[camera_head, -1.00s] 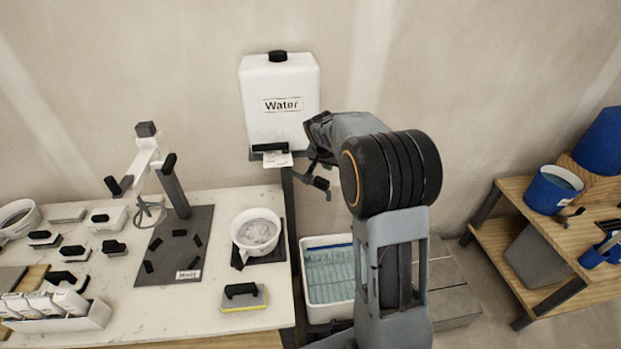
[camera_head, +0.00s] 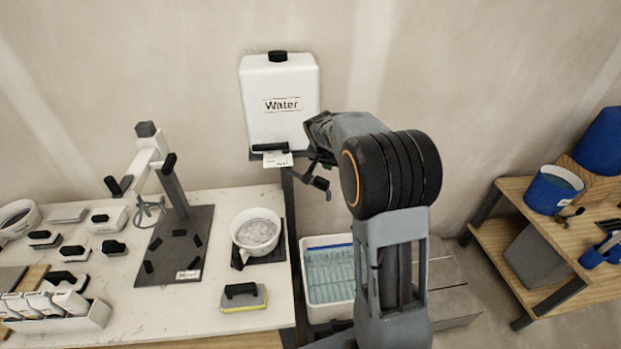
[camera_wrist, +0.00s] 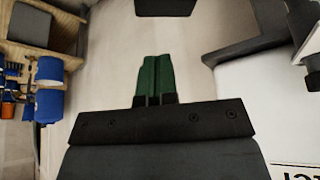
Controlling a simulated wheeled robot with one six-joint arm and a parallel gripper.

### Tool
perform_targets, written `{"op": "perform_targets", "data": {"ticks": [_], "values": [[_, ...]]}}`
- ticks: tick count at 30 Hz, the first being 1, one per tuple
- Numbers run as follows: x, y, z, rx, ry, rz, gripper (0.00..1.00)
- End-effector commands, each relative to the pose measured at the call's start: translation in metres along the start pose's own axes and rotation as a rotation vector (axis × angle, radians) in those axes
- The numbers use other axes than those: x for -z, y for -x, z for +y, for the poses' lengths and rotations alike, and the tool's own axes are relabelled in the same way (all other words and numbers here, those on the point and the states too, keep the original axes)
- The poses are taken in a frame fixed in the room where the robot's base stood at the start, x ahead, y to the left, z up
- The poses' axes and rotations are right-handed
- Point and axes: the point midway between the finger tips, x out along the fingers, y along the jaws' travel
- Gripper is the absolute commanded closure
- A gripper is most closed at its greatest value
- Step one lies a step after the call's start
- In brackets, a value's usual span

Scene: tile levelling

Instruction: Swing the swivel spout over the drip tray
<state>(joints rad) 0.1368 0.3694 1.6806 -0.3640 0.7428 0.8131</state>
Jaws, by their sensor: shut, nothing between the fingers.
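The white water tank (camera_head: 281,100) hangs on the wall on a dark bracket; its edge also shows at the right of the wrist view (camera_wrist: 262,95). A black, angled piece (camera_head: 318,182) juts out below and right of the tank; it looks like the swivel spout, but I cannot clearly part it from my gripper. A dark mat (camera_head: 268,256) under a white pot could be the drip tray; I cannot be sure. My gripper (camera_wrist: 154,58) has its green fingers together and empty, in front of pale wall. In the head view my arm hides the fingers.
The white pot (camera_head: 257,230) stands near the table's right edge, with a yellow-based sponge (camera_head: 243,297) in front. A white bin (camera_head: 329,245) stands below, right of the table. A wooden shelf with blue buckets (camera_head: 552,190) is at far right.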

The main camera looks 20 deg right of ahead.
Motion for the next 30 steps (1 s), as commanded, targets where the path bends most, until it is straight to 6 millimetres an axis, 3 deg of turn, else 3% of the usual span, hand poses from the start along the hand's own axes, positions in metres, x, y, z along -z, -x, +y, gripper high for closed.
{"op": "perform_targets", "data": {"ticks": [21,30], "values": [[-0.014,-0.029,0.000,0.000,0.000,0.000,1.00],[-0.015,-0.030,0.000,0.000,0.000,0.000,1.00]]}}
